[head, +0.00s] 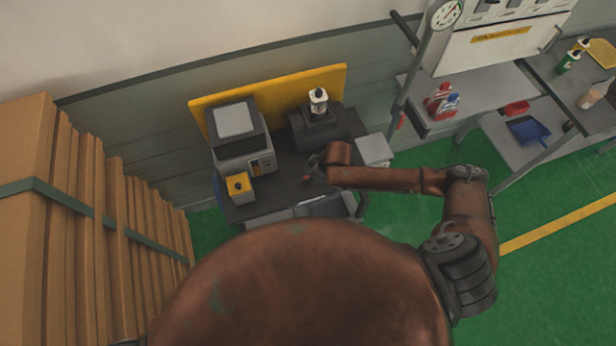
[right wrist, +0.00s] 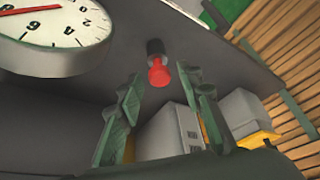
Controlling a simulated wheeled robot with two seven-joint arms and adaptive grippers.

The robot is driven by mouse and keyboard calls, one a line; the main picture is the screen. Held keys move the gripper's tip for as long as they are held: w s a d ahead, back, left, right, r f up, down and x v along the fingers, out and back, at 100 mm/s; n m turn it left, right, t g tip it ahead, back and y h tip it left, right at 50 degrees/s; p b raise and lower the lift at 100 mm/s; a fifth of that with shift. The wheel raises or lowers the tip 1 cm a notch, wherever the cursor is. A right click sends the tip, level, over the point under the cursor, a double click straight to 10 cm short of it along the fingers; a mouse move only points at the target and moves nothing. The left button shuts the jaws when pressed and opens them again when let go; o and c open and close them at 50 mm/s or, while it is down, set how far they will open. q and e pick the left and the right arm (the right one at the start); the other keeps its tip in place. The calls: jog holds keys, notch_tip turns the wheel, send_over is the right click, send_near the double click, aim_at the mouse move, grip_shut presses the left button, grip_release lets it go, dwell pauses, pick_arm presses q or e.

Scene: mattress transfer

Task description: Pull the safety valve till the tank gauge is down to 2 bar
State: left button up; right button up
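In the right wrist view a red valve knob (right wrist: 158,74) with a dark collar sticks out from a dark grey surface. A white tank gauge (right wrist: 62,30) with a red needle shows at the upper left, cut off by the frame. Its pressure cannot be read surely. My right gripper (right wrist: 166,80) has its green fingers apart, one on each side of the knob in the picture; contact is not visible. In the head view my right gripper (head: 310,172) is at the dark bench top (head: 280,190), mostly hidden by my arm. My left gripper is not in view.
A grey machine (head: 240,140), a yellow box (head: 239,190) and a black device (head: 322,128) stand on the bench. Tall cardboard (head: 70,190) fills the left. Green floor (head: 560,270) is open at right.

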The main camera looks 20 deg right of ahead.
grip_shut()
dwell(0.5)
jog(key=r+p, duration=0.1)
jog(key=p, duration=0.1)
jog(key=shift+r+p, duration=0.4)
jog(key=shift+f, duration=0.1)
jog(key=shift+o, duration=0.7)
grip_release()
jog(key=v, duration=1.2)
